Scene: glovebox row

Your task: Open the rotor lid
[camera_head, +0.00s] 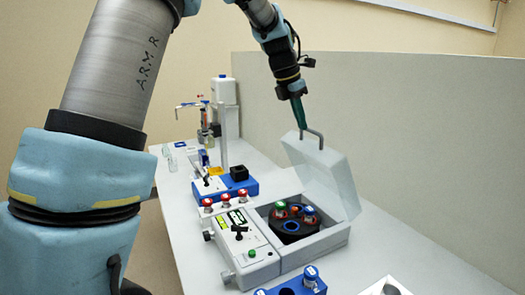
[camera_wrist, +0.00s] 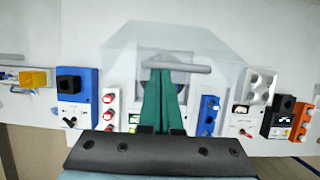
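The rotor lid (camera_head: 322,174) is a pale, see-through hinged cover on the grey centrifuge box (camera_head: 318,243). It stands raised and tilted, clear of the box opening. A grey bar handle (camera_head: 318,140) is on its upper edge, and the bar also shows in the wrist view (camera_wrist: 190,68). My gripper (camera_head: 301,122) has green fingers, which lie side by side and together in the wrist view (camera_wrist: 163,72). Their tips are at the handle's left part and seem to touch it. The bar runs across the tips, not between them. The dark rotor (camera_head: 291,226) with coloured-cap tubes is exposed.
A blue rack (camera_head: 300,284) is in front, and a blue device (camera_head: 230,187) stands behind. A grey partition (camera_head: 400,130) runs along the back.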

